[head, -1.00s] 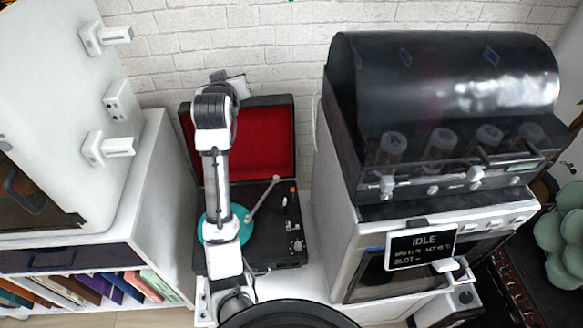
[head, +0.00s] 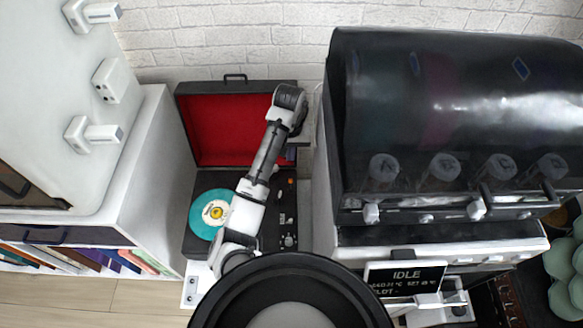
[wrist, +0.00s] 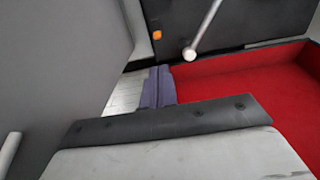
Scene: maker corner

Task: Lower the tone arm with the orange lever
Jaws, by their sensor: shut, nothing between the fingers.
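The record player is an open black case (head: 198,243) with a red-lined lid (head: 215,125). A teal record (head: 203,212) lies in it on the left. The small orange lever (head: 291,181) is at the right of the deck; it also shows in the wrist view (wrist: 157,35), beyond my fingertips and apart from them. The tone arm (wrist: 207,27) shows as a pale rod with a round end, right of the lever. In the head view my arm hides most of it. My gripper (wrist: 160,72) is shut and empty, its purple fingers together near the case's right edge.
A white machine with a dark hood (head: 430,110) stands close to the right of the case. A white cabinet (head: 150,165) stands at the left. The raised lid and brick wall (head: 220,45) bound the back.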

